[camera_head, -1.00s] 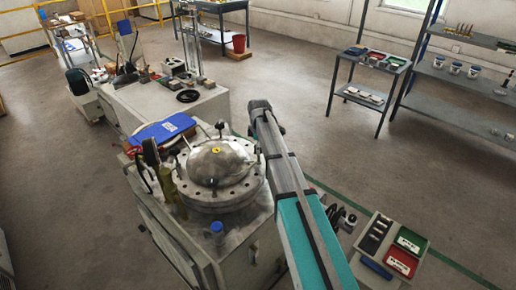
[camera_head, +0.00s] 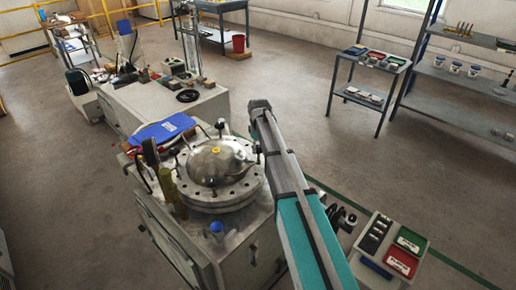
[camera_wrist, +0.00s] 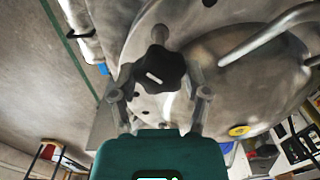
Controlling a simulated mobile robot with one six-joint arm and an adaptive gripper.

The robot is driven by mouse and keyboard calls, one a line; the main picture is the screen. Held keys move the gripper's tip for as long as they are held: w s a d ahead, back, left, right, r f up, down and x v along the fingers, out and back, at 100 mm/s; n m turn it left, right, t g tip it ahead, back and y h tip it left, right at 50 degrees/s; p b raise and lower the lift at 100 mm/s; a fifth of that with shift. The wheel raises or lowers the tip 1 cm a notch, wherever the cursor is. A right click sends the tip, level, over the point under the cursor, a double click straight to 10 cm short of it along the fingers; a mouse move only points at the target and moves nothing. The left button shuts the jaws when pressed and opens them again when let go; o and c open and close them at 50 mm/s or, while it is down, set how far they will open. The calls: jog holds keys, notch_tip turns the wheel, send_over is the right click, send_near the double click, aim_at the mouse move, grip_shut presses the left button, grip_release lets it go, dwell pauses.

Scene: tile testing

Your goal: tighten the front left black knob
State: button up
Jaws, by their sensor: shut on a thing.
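In the wrist view, my gripper (camera_wrist: 160,78) is shut on a black lobed knob (camera_wrist: 158,68) with a pale mark on its face. One finger is on each side of the knob. The knob sits at the rim of the metal vessel's flange (camera_wrist: 135,50). In the head view, the domed metal vessel (camera_head: 218,162) with its bolted flange stands on a grey cabinet (camera_head: 262,222). My arm runs along the vessel's right side.
A bent metal pipe (camera_wrist: 265,32) and a yellow cap (camera_wrist: 238,130) are near my gripper in the wrist view. A tray stand (camera_head: 385,272) is right of my arm. Open floor lies beyond.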

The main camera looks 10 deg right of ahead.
jog(key=shift+s+m, duration=0.15)
jog(key=shift+m, duration=0.15)
jog(key=o, duration=1.2)
jog(key=shift+c, duration=0.2)
jog(key=shift+r, duration=0.15)
